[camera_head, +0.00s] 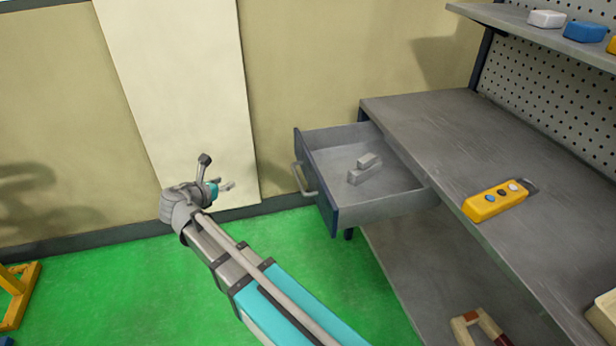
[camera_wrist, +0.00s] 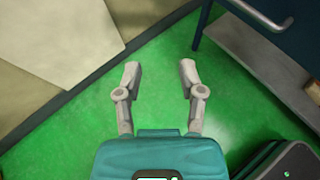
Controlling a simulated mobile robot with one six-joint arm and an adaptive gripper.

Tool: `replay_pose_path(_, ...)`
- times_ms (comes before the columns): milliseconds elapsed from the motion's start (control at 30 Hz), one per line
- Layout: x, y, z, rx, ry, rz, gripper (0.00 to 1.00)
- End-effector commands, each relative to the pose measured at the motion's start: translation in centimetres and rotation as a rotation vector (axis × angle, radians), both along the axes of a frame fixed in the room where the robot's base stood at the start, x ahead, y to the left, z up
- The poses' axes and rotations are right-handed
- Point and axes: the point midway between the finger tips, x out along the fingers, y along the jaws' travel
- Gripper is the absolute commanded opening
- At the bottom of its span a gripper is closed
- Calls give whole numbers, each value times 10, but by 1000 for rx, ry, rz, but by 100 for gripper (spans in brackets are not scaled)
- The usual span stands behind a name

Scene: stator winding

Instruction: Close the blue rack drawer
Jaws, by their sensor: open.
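The drawer (camera_head: 333,201) has a blue front and grey inside, and is pulled well out from the left end of the grey workbench. Its handle (camera_head: 303,180) is a grey bar on the front, facing left. In the wrist view my gripper (camera_wrist: 158,75) shows two spread fingers over green floor. The handle (camera_wrist: 262,20) also shows there at the upper right, beyond the right finger.
The workbench top (camera_head: 440,125) carries a yellow control box (camera_head: 495,201) with buttons. An upper shelf (camera_head: 540,36) holds a white box and a blue box (camera_head: 584,31). A beige wall stands behind. Green floor (camera_head: 300,270) is clear left of the bench. A yellow stand (camera_head: 18,290) is far left.

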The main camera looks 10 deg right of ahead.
Motion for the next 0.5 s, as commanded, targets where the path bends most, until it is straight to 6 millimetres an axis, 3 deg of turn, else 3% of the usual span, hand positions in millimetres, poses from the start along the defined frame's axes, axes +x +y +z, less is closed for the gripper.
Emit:
replay_pose_path(33,2,-5,2,9,5,-19,31)
replay_pose_path(200,10,-35,3,70,37,-151,0)
replay_pose_path(500,15,-119,4,235,132,-559,0)
